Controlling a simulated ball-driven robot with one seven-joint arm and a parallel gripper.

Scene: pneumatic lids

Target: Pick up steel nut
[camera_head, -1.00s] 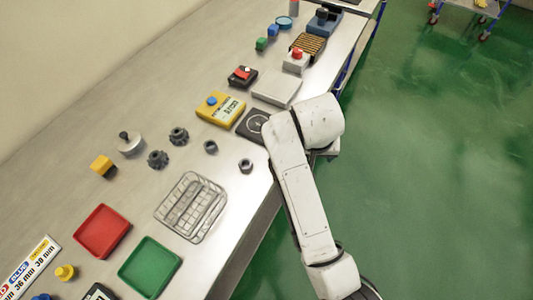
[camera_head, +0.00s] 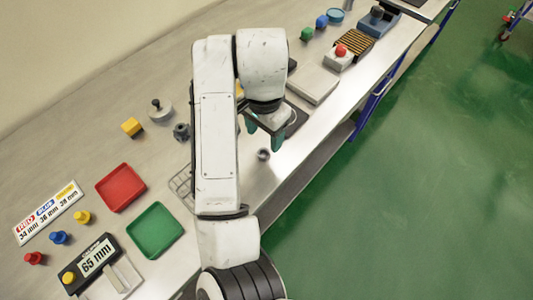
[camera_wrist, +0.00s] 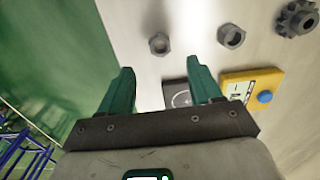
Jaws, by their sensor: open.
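A small grey steel nut (camera_head: 264,154) lies on the metal table near its front edge, just below my gripper in the head view. In the wrist view there are two nuts on the table: one nut (camera_wrist: 159,43) ahead of the gap between the fingers, and another nut (camera_wrist: 231,36) to its right. The second nut is hidden behind my arm in the head view. My gripper (camera_head: 264,134) is open and empty above the table; its green fingers (camera_wrist: 160,70) point toward the nuts, apart from them.
A black square pad with a circle (camera_wrist: 177,96) lies under the fingers, beside a yellow device with a blue button (camera_wrist: 264,96). A dark gear (camera_wrist: 297,19) is beyond. A wire basket (camera_head: 181,184), red tray (camera_head: 121,187) and green tray (camera_head: 155,231) sit left.

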